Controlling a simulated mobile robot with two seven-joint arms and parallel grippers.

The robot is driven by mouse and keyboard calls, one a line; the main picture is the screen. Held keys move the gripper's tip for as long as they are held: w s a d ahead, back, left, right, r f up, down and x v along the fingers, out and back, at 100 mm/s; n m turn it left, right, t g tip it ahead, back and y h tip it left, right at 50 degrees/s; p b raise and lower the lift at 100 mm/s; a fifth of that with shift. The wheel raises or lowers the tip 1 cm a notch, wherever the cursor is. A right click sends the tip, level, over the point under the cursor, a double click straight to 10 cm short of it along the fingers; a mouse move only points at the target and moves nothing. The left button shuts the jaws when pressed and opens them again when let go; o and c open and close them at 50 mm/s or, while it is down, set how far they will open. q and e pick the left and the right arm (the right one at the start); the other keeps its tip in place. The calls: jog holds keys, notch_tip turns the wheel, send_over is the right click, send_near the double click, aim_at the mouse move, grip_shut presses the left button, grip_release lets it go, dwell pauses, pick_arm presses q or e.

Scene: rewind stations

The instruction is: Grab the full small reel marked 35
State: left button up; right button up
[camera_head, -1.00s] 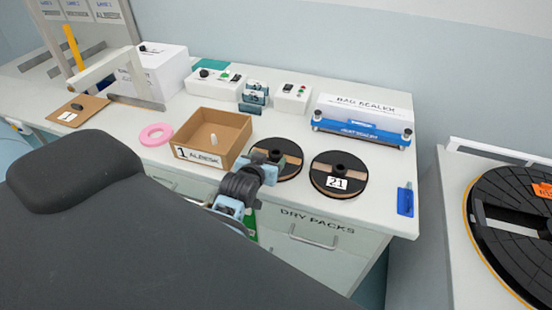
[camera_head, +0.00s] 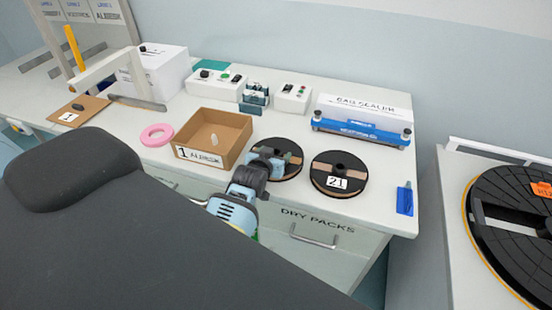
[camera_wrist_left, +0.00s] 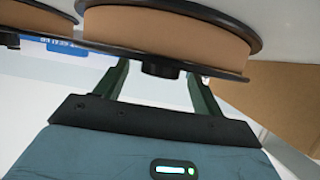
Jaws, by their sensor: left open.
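Two black-flanged reels with tan windings lie flat on the table. The right reel (camera_head: 350,186) carries a label reading 21. The left reel (camera_head: 291,171) is partly covered by my left gripper (camera_head: 270,157), and I see no number on it. No 35 is readable. In the left wrist view a reel (camera_wrist_left: 165,32) fills the top, with its dark hub (camera_wrist_left: 160,70) between the two fingers of my open left gripper (camera_wrist_left: 160,78). I cannot tell whether the fingers are level with the hub or short of it. My right gripper is out of view.
An open cardboard box (camera_head: 233,161) labelled 1 stands just left of the left reel. A pink ring (camera_head: 157,135) lies farther left. A blue bag sealer (camera_head: 362,132) and small control boxes line the back. A blue item (camera_head: 405,199) lies near the right edge.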

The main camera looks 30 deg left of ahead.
pick_arm(q)
jog(key=c, duration=1.3)
jog(key=shift+c, duration=0.9)
jog(key=shift+r, duration=0.1)
jog(key=shift+r, duration=0.1)
notch_tip(320, 180, up, 9)
jog(key=shift+f, duration=0.15)
jog(key=shift+r, duration=0.6)
